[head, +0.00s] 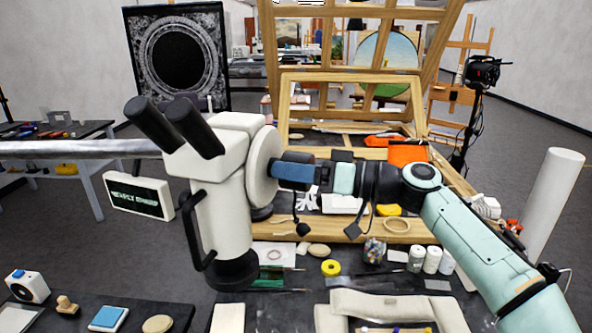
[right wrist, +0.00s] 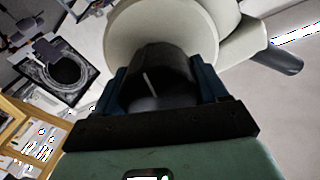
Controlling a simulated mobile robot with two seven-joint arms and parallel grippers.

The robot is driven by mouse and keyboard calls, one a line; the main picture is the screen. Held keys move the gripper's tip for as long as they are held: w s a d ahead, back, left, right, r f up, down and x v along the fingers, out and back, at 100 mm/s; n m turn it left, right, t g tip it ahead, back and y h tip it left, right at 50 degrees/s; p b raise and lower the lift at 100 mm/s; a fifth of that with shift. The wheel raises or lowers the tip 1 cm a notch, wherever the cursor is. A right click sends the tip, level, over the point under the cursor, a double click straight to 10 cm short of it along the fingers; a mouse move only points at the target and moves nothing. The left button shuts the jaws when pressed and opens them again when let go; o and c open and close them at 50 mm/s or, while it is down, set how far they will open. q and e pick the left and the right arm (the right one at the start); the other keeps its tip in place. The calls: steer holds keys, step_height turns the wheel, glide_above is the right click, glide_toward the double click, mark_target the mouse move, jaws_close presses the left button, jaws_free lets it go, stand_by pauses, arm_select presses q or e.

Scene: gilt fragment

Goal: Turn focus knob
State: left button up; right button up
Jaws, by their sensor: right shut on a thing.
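A cream stereo microscope (head: 222,200) with two black eyepieces hangs at the end of a grey horizontal boom. A round cream disc (head: 262,165) stands out on its right side. My right gripper (head: 292,170) reaches in from the right, its blue fingers up against this disc. In the right wrist view the black focus knob (right wrist: 160,78) sits between the two blue fingers of my gripper (right wrist: 162,92), which is shut on it. A pale line marks the knob's side. In the head view the fingers hide the knob. My left gripper is out of view.
The boom (head: 80,149) runs in from the left. A wooden easel frame (head: 350,78) stands behind my right arm. Below are a table with jars (head: 417,259), yellow tape (head: 331,267) and a cream padded support (head: 385,305). A white column (head: 553,205) stands at right.

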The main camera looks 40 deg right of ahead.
steer(key=shift+r, duration=0.1)
steer(key=o, duration=1)
steer(key=shift+o, duration=0.2)
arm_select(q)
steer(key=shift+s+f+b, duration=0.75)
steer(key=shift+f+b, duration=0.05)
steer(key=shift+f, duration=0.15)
arm_select(e)
steer(key=v, duration=1.3)
steer(key=shift+s, duration=0.2)
steer(key=shift+d, duration=0.1)
